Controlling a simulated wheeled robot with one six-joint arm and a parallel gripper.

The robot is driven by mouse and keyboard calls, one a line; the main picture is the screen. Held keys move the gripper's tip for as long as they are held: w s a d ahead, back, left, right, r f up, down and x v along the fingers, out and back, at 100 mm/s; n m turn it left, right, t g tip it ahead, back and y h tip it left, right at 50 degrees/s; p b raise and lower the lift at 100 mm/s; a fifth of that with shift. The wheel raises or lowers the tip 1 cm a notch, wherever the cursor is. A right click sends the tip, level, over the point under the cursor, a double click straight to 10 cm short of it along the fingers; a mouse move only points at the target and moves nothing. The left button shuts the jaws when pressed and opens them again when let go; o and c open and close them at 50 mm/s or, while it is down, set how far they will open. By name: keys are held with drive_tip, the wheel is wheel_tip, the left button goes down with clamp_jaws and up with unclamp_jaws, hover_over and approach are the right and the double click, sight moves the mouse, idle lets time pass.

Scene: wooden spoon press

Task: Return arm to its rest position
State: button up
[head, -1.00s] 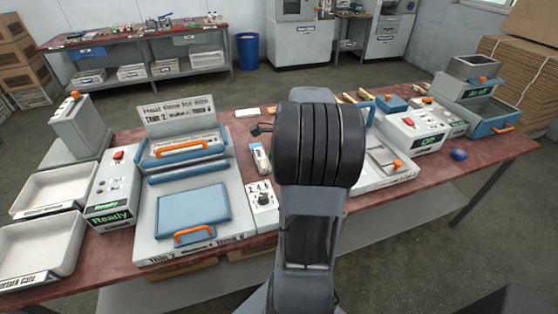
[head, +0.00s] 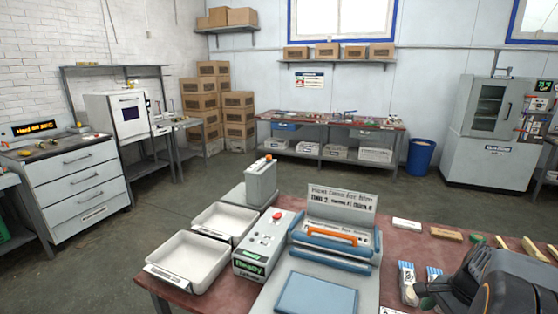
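My arm shows at the bottom right corner of the head view as a dark grey, ribbed bulk, cut off by the frame edge. A small dark part that may be the end of my gripper (head: 424,291) sticks out at its left side, above the red-brown bench top. Its fingers are too small and too hidden to tell whether they are open or shut. I see no object clearly held there.
The workbench (head: 397,240) holds a press with a blue pad and orange handle (head: 332,236), a control box reading Ready (head: 262,245), and white trays (head: 188,262). Small packets (head: 407,276) lie near my arm. Open floor (head: 230,180) lies behind the bench. A blue bin (head: 420,157) stands further back.

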drive_tip(key=s+a+r+n+t+h, duration=0.1)
drive_tip(key=a+r+n, duration=0.1)
drive_tip(key=a+n, duration=0.6)
drive_tip(key=s+a+r+n+t+h, duration=0.1)
drive_tip(key=s+a+r+n, duration=0.1)
drive_tip(key=a+n, duration=0.7)
drive_tip(key=a, duration=0.6)
drive_tip(key=shift+a+r+t+h, duration=0.15)
drive_tip(key=shift+r+t+h, duration=0.15)
drive_tip(key=shift+r+h, duration=0.1)
drive_tip(key=shift+s, duration=0.1)
